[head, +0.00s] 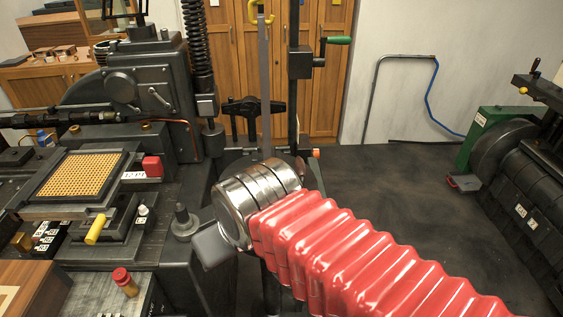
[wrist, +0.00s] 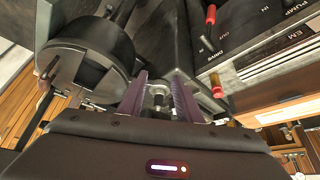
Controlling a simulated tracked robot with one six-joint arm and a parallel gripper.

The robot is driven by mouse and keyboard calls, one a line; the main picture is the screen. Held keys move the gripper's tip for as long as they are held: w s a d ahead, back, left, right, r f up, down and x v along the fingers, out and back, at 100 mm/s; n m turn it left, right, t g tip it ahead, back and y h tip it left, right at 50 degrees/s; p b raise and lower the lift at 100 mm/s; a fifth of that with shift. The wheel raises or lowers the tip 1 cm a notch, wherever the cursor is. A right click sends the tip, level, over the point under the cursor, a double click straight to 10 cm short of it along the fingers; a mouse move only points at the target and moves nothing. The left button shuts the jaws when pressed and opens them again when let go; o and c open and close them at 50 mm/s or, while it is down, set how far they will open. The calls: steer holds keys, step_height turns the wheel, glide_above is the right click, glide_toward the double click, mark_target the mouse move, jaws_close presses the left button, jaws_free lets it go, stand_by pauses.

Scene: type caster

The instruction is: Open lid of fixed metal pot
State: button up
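My gripper (wrist: 159,80) is open in the wrist view, with its two purple fingers apart. A small metal knob-like part (wrist: 158,96) shows in the gap between them. I cannot tell whether it lies between the fingers or beyond them, and no grip on it shows. A dark round pot-like body (wrist: 92,58) with a rim is at the upper left of the wrist view, beside the left finger. I cannot tell for sure that it is the pot, or where its lid is. In the head view my arm hides much of the area around my gripper.
A dark machine with a yellow-gridded plate (head: 85,174) fills the left of the head view. A dark cone-topped post (head: 184,219) stands close to my gripper. Open floor (head: 390,200) lies to the right, before another machine (head: 510,180).

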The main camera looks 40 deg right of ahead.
steer(key=shift+o, duration=1.1)
steer(key=w+d+f+m+g+y, duration=0.1)
steer(key=w+d+f+m+y, duration=0.3)
steer(key=d+f+m+y, duration=0.25)
steer(key=w+d+m+t, duration=0.1)
steer(key=d+t, duration=0.1)
steer(key=d, duration=0.3)
steer(key=w+d+m+t, duration=0.1)
steer(key=d+m+t, duration=0.1)
steer(key=d, duration=0.3)
steer(key=w+d+m+t, duration=0.1)
steer(key=d+m+t, duration=0.1)
steer(key=d, duration=0.3)
steer(key=shift+w+t, duration=0.2)
steer(key=shift+t, duration=0.4)
steer(key=s+d+m+t+h, duration=0.2)
steer(key=d+m+t+h, duration=0.1)
steer(key=d, duration=0.8)
steer(key=shift+d+r+t+h, duration=0.25)
steer(key=shift+t+h, duration=0.1)
steer(key=shift+t, duration=0.35)
steer(key=shift+a, duration=0.1)
